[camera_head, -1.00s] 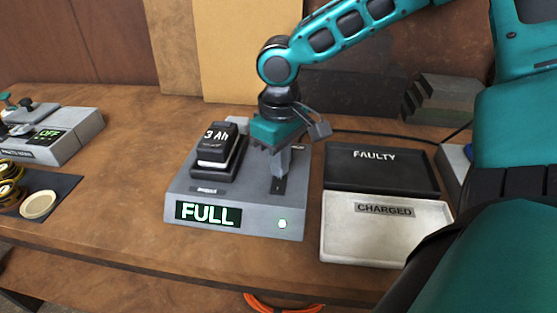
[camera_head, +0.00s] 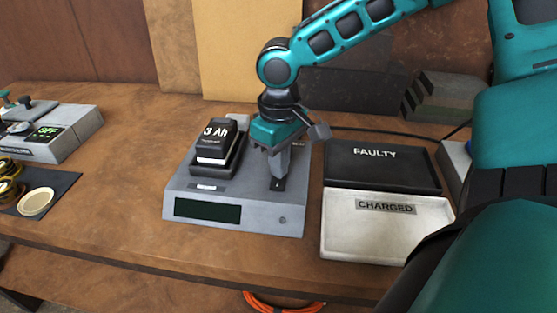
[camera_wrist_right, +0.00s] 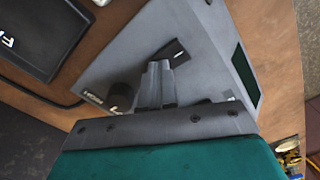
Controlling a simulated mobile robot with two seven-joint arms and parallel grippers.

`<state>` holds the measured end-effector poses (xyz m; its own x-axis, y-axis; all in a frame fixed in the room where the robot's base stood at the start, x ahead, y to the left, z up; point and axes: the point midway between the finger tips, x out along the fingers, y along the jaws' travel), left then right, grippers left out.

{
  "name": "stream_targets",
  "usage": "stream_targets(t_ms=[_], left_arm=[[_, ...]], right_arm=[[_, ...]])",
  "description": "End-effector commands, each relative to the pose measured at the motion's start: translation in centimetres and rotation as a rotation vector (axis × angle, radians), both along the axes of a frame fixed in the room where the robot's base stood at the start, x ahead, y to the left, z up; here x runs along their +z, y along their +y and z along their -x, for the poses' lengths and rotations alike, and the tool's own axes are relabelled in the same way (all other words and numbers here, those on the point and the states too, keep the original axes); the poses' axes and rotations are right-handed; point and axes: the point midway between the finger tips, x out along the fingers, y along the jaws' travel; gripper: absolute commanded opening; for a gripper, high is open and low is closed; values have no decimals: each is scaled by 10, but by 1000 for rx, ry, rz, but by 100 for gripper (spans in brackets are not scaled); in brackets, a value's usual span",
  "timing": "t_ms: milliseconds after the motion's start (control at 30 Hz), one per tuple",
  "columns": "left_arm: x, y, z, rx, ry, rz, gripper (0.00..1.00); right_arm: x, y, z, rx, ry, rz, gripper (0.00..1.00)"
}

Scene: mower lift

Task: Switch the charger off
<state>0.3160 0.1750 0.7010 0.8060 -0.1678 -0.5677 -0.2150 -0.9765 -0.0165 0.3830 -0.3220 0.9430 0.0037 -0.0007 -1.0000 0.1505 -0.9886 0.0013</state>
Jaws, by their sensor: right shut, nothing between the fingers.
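The grey charger (camera_head: 181,208) stands on the bench in the head view, with a black battery (camera_head: 214,142) marked "3 Ah" seated in its black dock. Its front display (camera_head: 207,210) is dark and blank, and the small round lamp (camera_head: 283,220) beside it is unlit. My right gripper (camera_head: 278,184) is shut and empty, pointing down at the rocker switch (camera_head: 277,186) on the charger's top. In the right wrist view, the fingertips (camera_wrist_right: 159,64) are right beside the dark switch (camera_wrist_right: 179,52); I cannot tell if they touch it. My left gripper is not in view.
A black tray marked "FAULTY" (camera_head: 380,168) and a pale tray marked "CHARGED" (camera_head: 345,235) lie right of the charger. Bare bench lies between that device and the charger.

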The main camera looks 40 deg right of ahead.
Motion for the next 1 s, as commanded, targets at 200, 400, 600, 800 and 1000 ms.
stream_targets(t_ms=[200, 400, 600, 800, 1000], left_arm=[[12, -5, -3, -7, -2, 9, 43], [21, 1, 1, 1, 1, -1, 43], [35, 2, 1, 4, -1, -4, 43], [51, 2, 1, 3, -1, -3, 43], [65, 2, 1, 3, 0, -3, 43]], right_arm=[[2, 0, 2, -1, 5, -1, 0], [21, 0, 1, -1, 4, -1, 0], [38, 0, 1, -1, 3, -1, 0], [54, 0, 1, -1, 3, -1, 0], [69, 0, 1, -1, 3, 0, 0]])
